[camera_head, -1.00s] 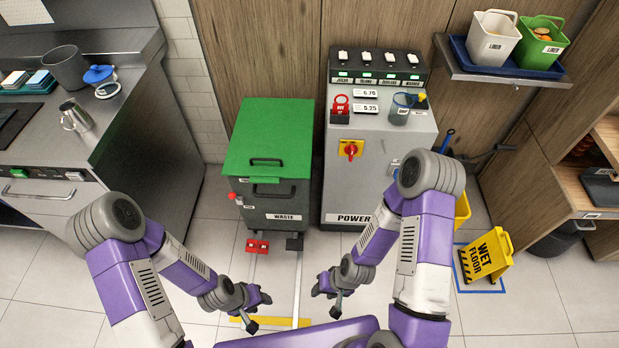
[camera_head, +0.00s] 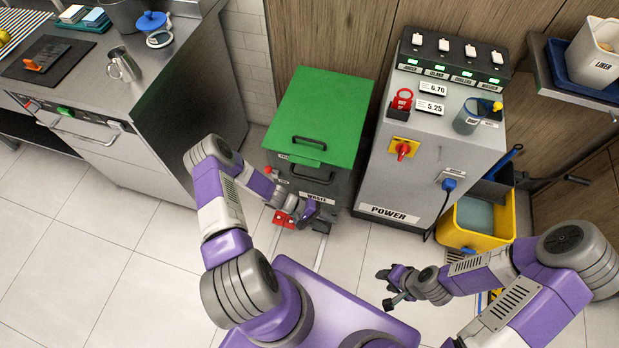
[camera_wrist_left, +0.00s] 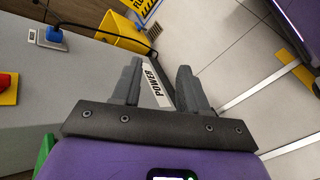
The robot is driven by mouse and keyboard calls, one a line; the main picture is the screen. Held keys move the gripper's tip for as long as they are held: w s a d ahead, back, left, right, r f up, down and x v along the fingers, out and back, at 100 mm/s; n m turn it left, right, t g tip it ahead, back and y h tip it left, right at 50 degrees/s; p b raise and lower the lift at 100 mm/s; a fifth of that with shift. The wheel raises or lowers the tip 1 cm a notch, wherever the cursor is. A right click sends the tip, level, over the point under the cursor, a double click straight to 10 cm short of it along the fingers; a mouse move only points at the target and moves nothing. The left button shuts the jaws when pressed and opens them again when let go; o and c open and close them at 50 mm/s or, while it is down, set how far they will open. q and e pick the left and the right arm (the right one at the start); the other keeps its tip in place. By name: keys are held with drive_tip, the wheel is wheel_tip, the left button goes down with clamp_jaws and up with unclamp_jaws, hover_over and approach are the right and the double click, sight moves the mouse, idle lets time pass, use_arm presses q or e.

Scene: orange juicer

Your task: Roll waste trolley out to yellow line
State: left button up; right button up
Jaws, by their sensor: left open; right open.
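The waste trolley (camera_head: 318,125) is a dark bin with a green lid and a black handle (camera_head: 308,142), standing against the wood wall left of the power cabinet. A WASTE label shows on its front, and red pedals (camera_head: 283,219) sit at its foot. My left gripper (camera_head: 306,217) is open at the trolley's lower front; its fingers are partly hidden by the arm. In the left wrist view, the left gripper (camera_wrist_left: 158,88) has nothing between its fingers. My right gripper (camera_head: 391,288) is open and empty over the floor at right. The yellow line is hidden in the head view.
The grey power cabinet (camera_head: 440,150) stands close right of the trolley, with a blue plug and cable. A yellow bucket (camera_head: 478,222) is beyond it. A steel counter (camera_head: 175,90) is at left. Floor tracks (camera_head: 322,250) run out from the trolley.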

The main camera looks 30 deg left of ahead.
sight(308, 178)
use_arm(q)
drive_tip(key=w+a+n+t+y, duration=0.1)
drive_tip(key=w+a+n+t, duration=0.15)
drive_tip(key=a+t, duration=0.5)
drive_tip(key=w+a+n+t+y, duration=0.15)
drive_tip(key=w+a+t, duration=0.25)
drive_tip(key=a, duration=0.6)
drive_tip(key=shift+n, duration=0.3)
drive_tip(key=b+x, duration=0.1)
drive_tip(key=x, duration=0.6)
drive_tip(key=shift+a, duration=0.1)
drive_tip(key=shift+c, duration=0.4)
clamp_jaws()
